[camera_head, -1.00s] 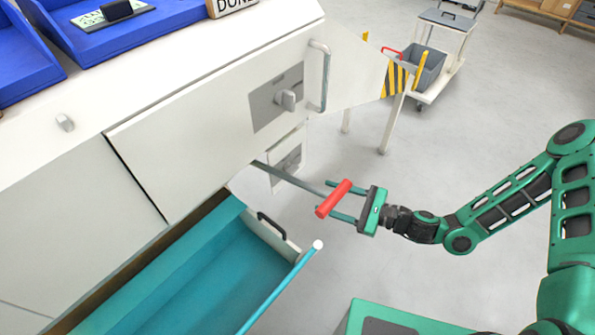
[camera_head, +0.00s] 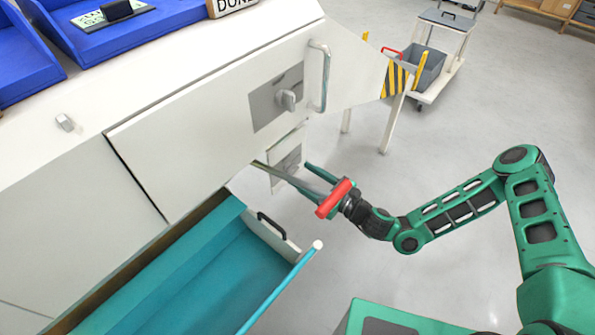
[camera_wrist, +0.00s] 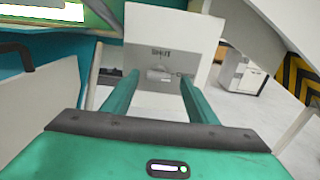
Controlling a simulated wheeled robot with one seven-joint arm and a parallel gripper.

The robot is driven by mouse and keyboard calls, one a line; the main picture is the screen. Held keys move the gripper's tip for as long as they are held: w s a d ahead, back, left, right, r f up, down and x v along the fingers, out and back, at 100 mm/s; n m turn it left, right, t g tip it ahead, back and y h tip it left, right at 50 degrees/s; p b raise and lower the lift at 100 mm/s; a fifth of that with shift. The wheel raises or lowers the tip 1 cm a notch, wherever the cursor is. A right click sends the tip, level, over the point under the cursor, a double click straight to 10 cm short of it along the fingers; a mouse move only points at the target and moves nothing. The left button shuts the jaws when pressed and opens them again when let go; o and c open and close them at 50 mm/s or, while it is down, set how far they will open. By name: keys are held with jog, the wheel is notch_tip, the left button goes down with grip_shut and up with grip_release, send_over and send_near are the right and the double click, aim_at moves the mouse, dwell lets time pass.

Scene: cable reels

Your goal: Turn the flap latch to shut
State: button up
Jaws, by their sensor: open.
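A pale latch plate (camera_head: 284,150) hangs below the large white flap in the head view; its grey handle is small and partly hidden there. The plate (camera_wrist: 200,38) is marked SHUT in the wrist view. Its grey latch handle (camera_wrist: 158,74) lies roughly level, seen between my fingertips and beyond them. My gripper (camera_head: 300,177) is open and empty, pointing at this plate, apart from the handle as far as I can see. It also shows in the wrist view (camera_wrist: 160,84). A second plate with a grey knob (camera_head: 288,99) is on the flap above.
A red-handled lever (camera_head: 335,198) on a grey bar crosses in front of my gripper in the head view. An open teal drawer (camera_head: 215,275) lies lower left. A white cart with a grey bin (camera_head: 428,70) stands behind. Floor to the right is clear.

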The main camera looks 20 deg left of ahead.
aim_at(296, 170)
jog(key=shift+x, duration=1.45)
jog(key=c, duration=1)
jog(key=shift+w, duration=0.15)
jog(key=shift+c, duration=0.3)
